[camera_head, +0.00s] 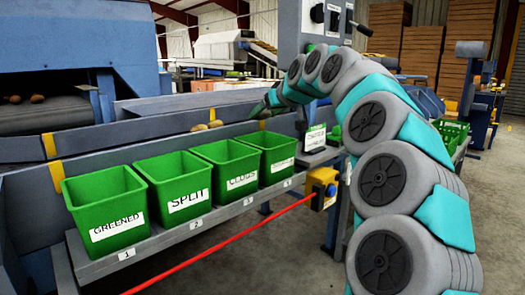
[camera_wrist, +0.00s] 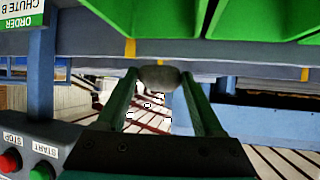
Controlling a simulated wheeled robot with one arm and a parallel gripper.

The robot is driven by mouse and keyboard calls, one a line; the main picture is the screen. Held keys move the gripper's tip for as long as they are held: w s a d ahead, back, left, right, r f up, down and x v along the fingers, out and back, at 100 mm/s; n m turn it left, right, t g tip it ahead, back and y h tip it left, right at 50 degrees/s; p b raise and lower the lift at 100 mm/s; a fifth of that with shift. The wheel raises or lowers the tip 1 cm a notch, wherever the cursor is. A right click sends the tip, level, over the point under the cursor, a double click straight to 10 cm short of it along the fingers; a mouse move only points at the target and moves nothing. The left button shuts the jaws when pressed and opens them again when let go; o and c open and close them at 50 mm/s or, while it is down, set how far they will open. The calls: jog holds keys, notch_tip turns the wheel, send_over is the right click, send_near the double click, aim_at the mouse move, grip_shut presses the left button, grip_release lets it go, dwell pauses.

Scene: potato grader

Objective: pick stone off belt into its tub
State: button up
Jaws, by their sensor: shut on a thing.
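My gripper (camera_wrist: 160,80) is shut on a grey-brown, rounded stone (camera_wrist: 158,77), held between the tips of its two green fingers in the wrist view. In the head view the arm reaches out to the belt side behind the tubs, and my gripper (camera_head: 262,108) is small there. Four green tubs stand in a row: greened (camera_head: 103,205), split (camera_head: 172,185), clods (camera_head: 228,163) and a fourth tub (camera_head: 274,153) whose label is too small to read.
A few potatoes (camera_head: 208,126) lie on the belt behind the tubs. A grey control box (camera_head: 325,20) stands beyond the arm. A yellow switch box (camera_head: 322,186) and red cord (camera_head: 225,245) run along the front of the shelf. The wrist view shows start and stop buttons (camera_wrist: 25,168).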

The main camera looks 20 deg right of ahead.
jog(key=w+d+f+b, duration=0.1)
jog(key=d+f+b, duration=0.1)
jog(key=f, duration=0.4)
jog(key=shift+d+f+b, duration=0.4)
jog(key=shift+d, duration=0.35)
jog(key=shift+w, duration=0.1)
jog(key=o, duration=1.5)
jog(key=v, duration=0.7)
jog(key=shift+s+r, duration=0.15)
jog(key=shift+s, duration=0.2)
jog(key=shift+s, duration=0.1)
